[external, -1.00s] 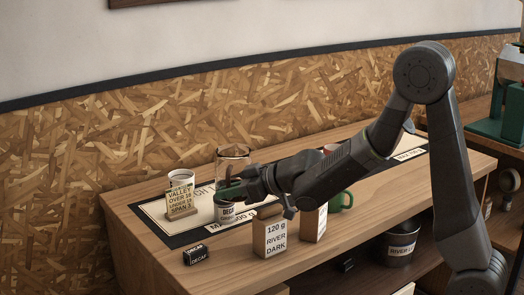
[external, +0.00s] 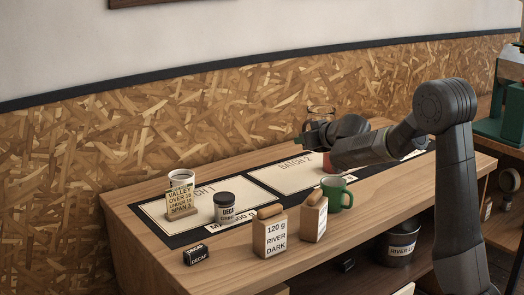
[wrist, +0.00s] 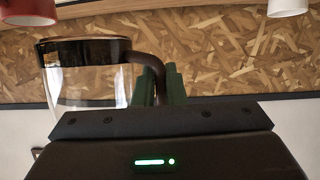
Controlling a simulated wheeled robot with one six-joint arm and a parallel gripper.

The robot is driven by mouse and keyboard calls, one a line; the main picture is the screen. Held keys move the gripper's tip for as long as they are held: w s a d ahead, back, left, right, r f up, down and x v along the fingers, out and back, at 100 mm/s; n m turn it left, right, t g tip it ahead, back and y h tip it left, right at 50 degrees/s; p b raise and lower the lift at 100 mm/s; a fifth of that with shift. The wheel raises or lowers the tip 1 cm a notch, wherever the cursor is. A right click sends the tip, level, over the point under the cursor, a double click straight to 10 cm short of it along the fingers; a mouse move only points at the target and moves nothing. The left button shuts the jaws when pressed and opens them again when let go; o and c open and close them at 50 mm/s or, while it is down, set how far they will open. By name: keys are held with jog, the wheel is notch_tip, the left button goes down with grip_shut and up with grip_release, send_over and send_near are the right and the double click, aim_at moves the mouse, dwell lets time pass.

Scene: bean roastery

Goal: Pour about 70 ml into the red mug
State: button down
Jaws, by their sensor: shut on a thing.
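My gripper (external: 322,137) is shut on the handle of a glass carafe (external: 321,111) and holds it raised above the counter. In the wrist view, which is upside down, the clear carafe (wrist: 88,92) has a dark band of liquid at its base end, and its dark handle (wrist: 150,62) meets my green fingers (wrist: 165,86). The red mug (external: 327,162) stands on the counter below my gripper, mostly hidden by my arm. It also shows in the wrist view (wrist: 27,12), apart from the carafe, cut off by the picture edge.
A white mug (external: 181,177) stands behind a sign card (external: 181,198) at left. The mat (external: 270,179) is clear mid-counter.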

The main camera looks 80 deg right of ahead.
jog(key=s+d+f+m+g+h+b, duration=0.1)
jog(key=s+d+f+m+g+b, duration=0.1)
jog(key=s+d, duration=0.5)
jog(key=s+d+f+m+g+h+b, duration=0.2)
jog(key=s+d+f+b, duration=0.1)
jog(key=s+d, duration=0.5)
jog(key=shift+s+g+b, duration=0.25)
jog(key=shift+g+b, duration=0.05)
jog(key=shift+b, duration=0.2)
jog(key=shift+w+f, duration=0.15)
